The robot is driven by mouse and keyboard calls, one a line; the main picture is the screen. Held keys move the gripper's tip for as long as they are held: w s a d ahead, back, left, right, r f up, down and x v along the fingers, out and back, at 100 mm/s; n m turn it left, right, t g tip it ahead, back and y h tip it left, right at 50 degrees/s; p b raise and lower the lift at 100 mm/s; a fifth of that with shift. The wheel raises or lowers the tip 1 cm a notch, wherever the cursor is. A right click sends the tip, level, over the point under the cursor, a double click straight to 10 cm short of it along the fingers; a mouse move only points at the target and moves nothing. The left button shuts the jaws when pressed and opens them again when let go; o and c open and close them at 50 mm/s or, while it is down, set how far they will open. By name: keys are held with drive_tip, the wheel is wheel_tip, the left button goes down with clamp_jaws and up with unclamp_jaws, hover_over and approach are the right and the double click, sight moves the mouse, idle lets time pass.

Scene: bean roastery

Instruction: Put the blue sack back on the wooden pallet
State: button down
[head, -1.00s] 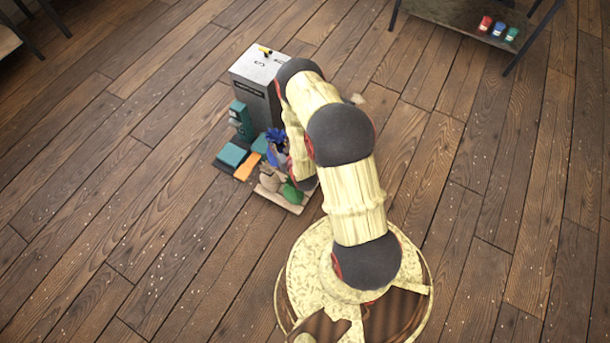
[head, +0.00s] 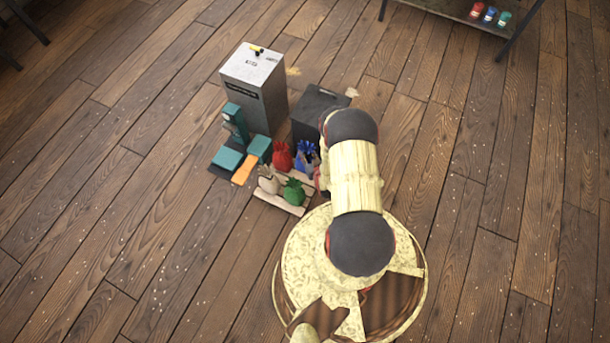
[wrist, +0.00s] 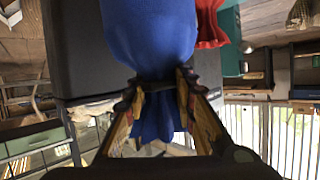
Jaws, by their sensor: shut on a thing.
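The blue sack (head: 307,160) is at the back right corner of the wooden pallet (head: 280,204), right of the red sack (head: 281,155). I cannot tell whether it touches the slats. In the wrist view the blue sack (wrist: 150,35) fills the top middle, its loose top hanging between the fingers. My gripper (wrist: 158,84) is shut on its tied neck. In the head view my arm hides most of the gripper. The red sack (wrist: 210,22) shows close beside the blue one in the wrist view.
A beige sack (head: 268,180) and a green sack (head: 293,192) stand on the pallet's front half. A dark box (head: 318,105) stands just behind, with a tall grey cabinet (head: 255,85) to its left. A teal machine (head: 235,122) is left. Floor at right is clear.

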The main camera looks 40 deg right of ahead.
drive_tip(key=shift+d+f, duration=0.3)
drive_tip(key=shift+f, duration=0.35)
wheel_tip(320, 180, down, 10)
drive_tip(key=b, duration=0.5)
drive_tip(key=shift+r, duration=0.3)
drive_tip(key=c, duration=1.5)
unclamp_jaws()
drive_tip(key=shift+s+f, duration=0.15)
drive_tip(key=shift+f, duration=0.05)
drive_tip(key=shift+o, duration=0.2)
